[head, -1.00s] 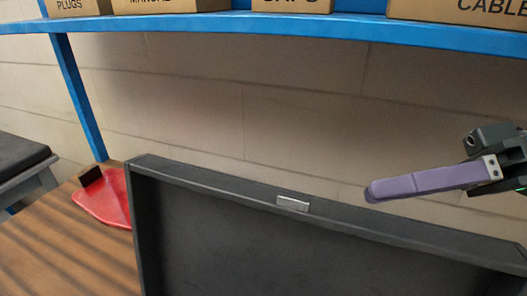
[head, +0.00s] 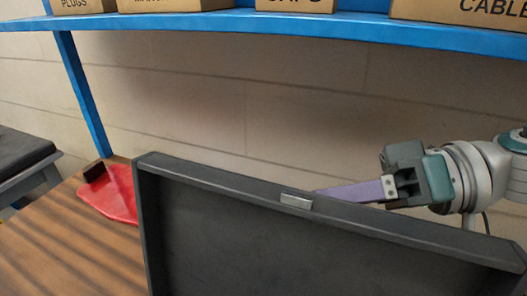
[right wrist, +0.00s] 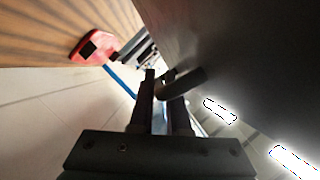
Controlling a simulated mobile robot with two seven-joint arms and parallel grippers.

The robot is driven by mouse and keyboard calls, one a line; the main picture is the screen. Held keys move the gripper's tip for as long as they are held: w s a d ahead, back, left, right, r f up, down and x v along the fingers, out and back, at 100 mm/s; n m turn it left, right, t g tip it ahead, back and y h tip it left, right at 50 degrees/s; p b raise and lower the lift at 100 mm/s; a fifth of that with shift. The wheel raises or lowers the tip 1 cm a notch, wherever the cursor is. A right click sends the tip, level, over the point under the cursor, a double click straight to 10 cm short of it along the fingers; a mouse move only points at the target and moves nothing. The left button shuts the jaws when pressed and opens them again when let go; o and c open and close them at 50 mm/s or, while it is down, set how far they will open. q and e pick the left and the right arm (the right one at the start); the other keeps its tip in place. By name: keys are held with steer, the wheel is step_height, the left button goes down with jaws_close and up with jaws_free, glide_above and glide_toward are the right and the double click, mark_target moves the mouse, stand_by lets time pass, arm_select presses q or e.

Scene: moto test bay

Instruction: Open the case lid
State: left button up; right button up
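The dark grey case lid (head: 330,250) stands raised, its inner side facing me in the head view. A small metal latch plate (head: 296,200) sits on its top edge. My right gripper (head: 322,193) reaches in from the right, its purple finger passing behind the lid's top edge, with the tip hidden. In the right wrist view two dark fingers (right wrist: 159,76) stand apart with a narrow gap. A short dark cylinder (right wrist: 184,83) lies across the right finger, next to the lid's dark face (right wrist: 235,60). I cannot tell whether they touch. My left gripper is out of view.
A blue shelf (head: 210,22) with cardboard boxes (head: 460,10) runs above. A red object (head: 112,195) with a black block lies on the wooden bench (head: 70,250) left of the lid. A dark-topped stand (head: 25,155) is at far left. The wall is behind.

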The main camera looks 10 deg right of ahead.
jaws_close()
stand_by(1.0)
